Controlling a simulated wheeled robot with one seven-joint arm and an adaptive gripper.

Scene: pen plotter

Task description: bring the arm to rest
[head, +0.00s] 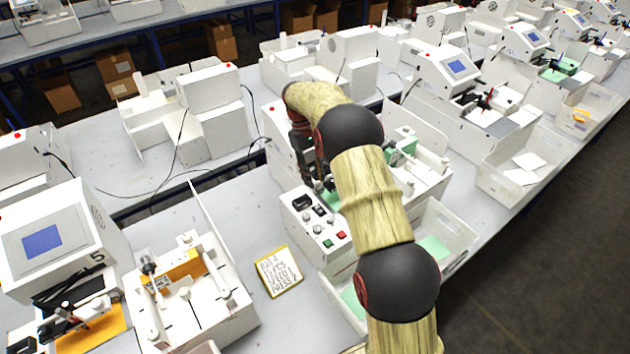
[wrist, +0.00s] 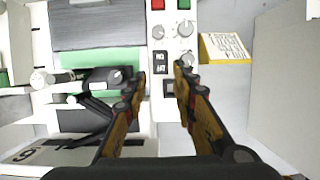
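My arm reaches from the bottom of the head view up and over the plotter in the middle. Its end bends down toward that machine, and my gripper is mostly hidden behind the arm there. In the wrist view my gripper (wrist: 160,85) shows two fingers, apart, with nothing between the tips. The tips are over the control panel (wrist: 174,45) with its knobs, switches and red and green buttons. The same control panel (head: 314,222) shows in the head view left of my arm. A green sheet (wrist: 100,60) lies on the plotter left of the fingers.
A yellow-edged note (head: 279,271) lies on the table beside the panel. A clear bin (head: 452,228) stands right of my arm. Another plotter (head: 190,290) with an orange piece stands at left. More machines and cables fill the back. Bare table lies around the note.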

